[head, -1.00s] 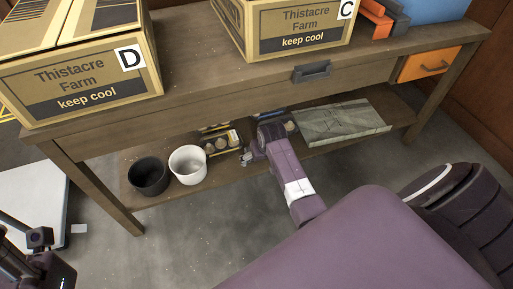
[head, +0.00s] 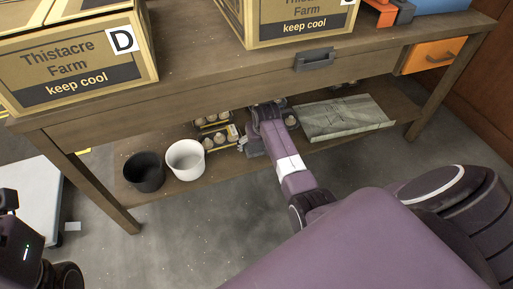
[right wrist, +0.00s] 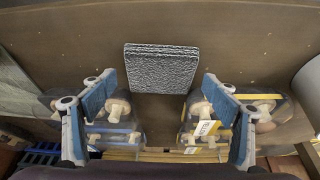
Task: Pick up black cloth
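The cloth (right wrist: 160,68) shows in the right wrist view as a folded, dark grey speckled square on the wooden shelf. My right gripper (right wrist: 161,82) is open, with one blue-grey finger on each side of the cloth and a gap to it on both sides. In the head view my right arm reaches under the tabletop to the lower shelf; its fingers and the cloth are hard to make out there. A dark part of my left arm (head: 18,245) shows at the lower left edge; its fingers cannot be made out.
Mushroom packs (right wrist: 115,115) and (right wrist: 205,115) lie near both fingers. Two cardboard boxes (head: 70,65) and (head: 300,25) stand on the tabletop.

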